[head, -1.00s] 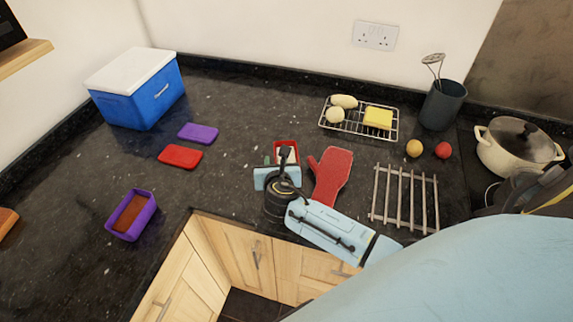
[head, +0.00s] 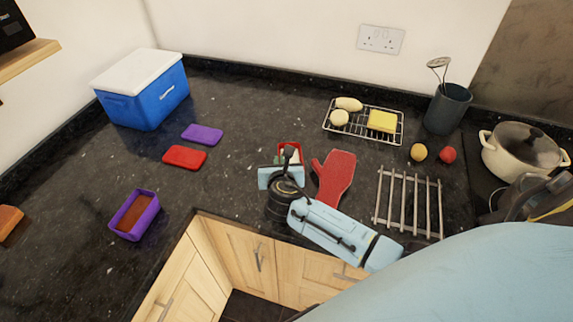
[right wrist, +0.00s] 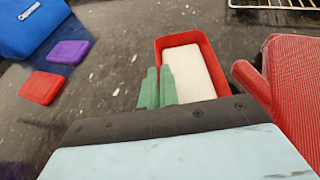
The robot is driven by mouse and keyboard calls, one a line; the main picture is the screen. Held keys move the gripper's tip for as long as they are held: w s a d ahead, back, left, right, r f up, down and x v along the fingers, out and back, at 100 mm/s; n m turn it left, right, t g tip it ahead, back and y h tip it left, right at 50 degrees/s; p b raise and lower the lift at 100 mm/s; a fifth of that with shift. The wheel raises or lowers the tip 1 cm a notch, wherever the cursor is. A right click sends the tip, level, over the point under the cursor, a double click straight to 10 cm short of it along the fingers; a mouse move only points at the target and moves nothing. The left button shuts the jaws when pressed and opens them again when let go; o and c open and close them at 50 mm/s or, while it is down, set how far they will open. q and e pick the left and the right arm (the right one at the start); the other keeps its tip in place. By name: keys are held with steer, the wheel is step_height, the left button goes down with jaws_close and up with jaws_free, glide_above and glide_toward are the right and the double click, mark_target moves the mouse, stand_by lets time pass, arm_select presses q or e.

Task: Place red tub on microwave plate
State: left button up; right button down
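The red tub (head: 283,147) stands on the dark counter just beyond my right gripper (head: 284,161). It holds something white, and its near part is hidden by the gripper in the head view. In the right wrist view the tub (right wrist: 208,50) lies ahead of the green fingertips (right wrist: 157,84). The fingers are close together at the tub's left wall, one outside and one inside, and look closed on it. No lifting off the counter can be made out. My left gripper is not in view. No microwave plate shows.
A red mitt (head: 335,177) lies right beside the gripper, with a metal rack (head: 408,203) beyond it. Red (head: 185,158) and purple (head: 202,134) lids, a purple tub (head: 148,218) and a blue cooler (head: 150,103) are to the left. A black object (head: 14,30) sits on a wooden shelf, upper left.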

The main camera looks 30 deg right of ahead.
step_height(320, 180, up, 10)
steer(key=shift+f+p, duration=0.1)
steer(key=shift+p, duration=0.9)
steer(key=s+a+f+n+t+y+b, duration=0.1)
steer(key=s+a+n+y+b, duration=0.4)
steer(key=s+a+b, duration=0.3)
steer(key=s+y+b, duration=0.1)
steer(key=s+b, duration=0.1)
steer(key=b, duration=0.2)
steer(key=shift+f, duration=0.15)
steer(key=shift+s+a+f, duration=0.1)
steer(key=shift+a, duration=0.05)
